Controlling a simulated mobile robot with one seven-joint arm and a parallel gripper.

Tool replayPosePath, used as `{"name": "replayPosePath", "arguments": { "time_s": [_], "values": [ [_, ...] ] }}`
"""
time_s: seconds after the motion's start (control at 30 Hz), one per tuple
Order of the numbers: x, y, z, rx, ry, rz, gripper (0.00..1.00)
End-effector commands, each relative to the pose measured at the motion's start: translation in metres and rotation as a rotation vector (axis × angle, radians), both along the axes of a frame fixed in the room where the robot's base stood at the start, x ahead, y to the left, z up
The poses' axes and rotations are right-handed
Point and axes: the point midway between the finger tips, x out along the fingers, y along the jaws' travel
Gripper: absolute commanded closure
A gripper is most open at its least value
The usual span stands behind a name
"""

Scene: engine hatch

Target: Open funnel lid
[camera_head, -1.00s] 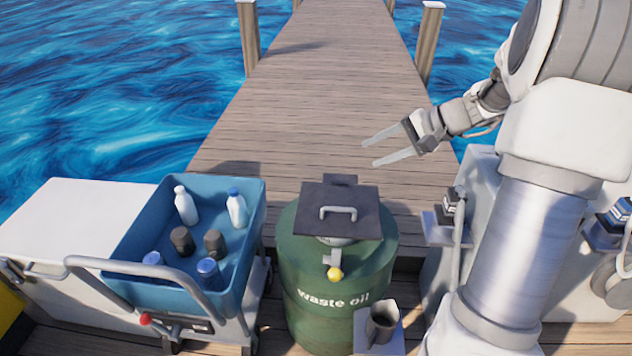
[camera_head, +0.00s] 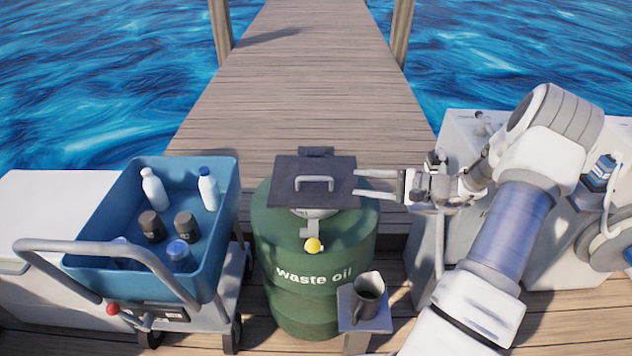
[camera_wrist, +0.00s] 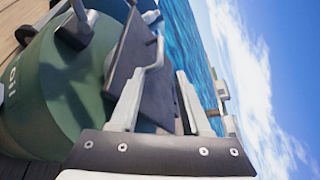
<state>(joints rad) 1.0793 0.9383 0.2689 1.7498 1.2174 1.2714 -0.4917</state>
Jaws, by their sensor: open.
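The funnel lid (camera_head: 290,190) is a dark square plate lying closed on top of the green waste oil barrel (camera_head: 310,295). It has a grey bar handle (camera_head: 314,179) on top. My gripper (camera_head: 356,186) is open at the lid's right edge, its two fingers pointing left toward the handle. In the wrist view the lid (camera_wrist: 130,50) and its handle (camera_wrist: 149,62) appear just beyond the open fingers (camera_wrist: 157,95). Contact between the fingers and the lid cannot be told.
A blue cart bin (camera_head: 230,215) with bottles and dark filters stands to the left. A grey jug (camera_head: 368,293) sits on a small stand at the barrel's front right. A yellow-knobbed valve (camera_head: 313,245) is on the barrel's front. A white cabinet (camera_head: 555,245) stands to the right.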

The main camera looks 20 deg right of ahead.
Motion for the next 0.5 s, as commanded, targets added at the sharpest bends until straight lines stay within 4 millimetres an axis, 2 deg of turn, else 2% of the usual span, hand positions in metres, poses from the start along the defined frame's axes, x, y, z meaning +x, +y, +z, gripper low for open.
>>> {"name": "replayPosePath", "arguments": {
  "time_s": [0.03,0.2,0.5],
  "values": [
    [0.008,0.010,-0.005,0.001,-0.001,0.005,0.53],
    [0.033,0.037,-0.013,0.001,-0.001,0.005,0.53],
    [0.072,0.079,-0.025,-0.001,-0.001,0.004,0.53]
  ]
}}
